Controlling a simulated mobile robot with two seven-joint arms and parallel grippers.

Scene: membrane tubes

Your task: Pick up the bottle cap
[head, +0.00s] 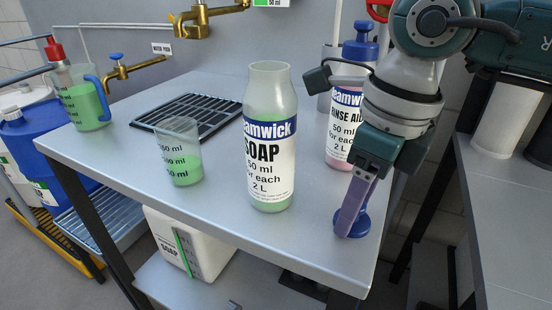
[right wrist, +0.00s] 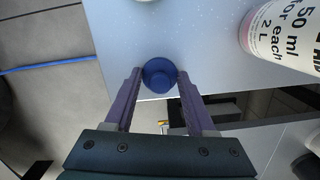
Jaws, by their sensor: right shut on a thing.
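The bottle cap (head: 352,222) is blue and sits at the front right edge of the grey table, at the tips of my right gripper (head: 347,215). In the right wrist view the blue cap (right wrist: 160,77) lies between the two purple fingers of the right gripper (right wrist: 158,80), which close on its sides. In the head view the fingers hide part of the cap. The open SOAP bottle (head: 270,140), with a little green liquid at its bottom, stands left of the gripper. My left gripper is not in view.
The RINSE AID bottle (head: 346,100) with a blue top stands behind the right gripper. A beaker of green liquid (head: 179,152), a black drain grate (head: 187,114) and a jug (head: 80,98) are on the table's left. The table's front right edge is close to the cap.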

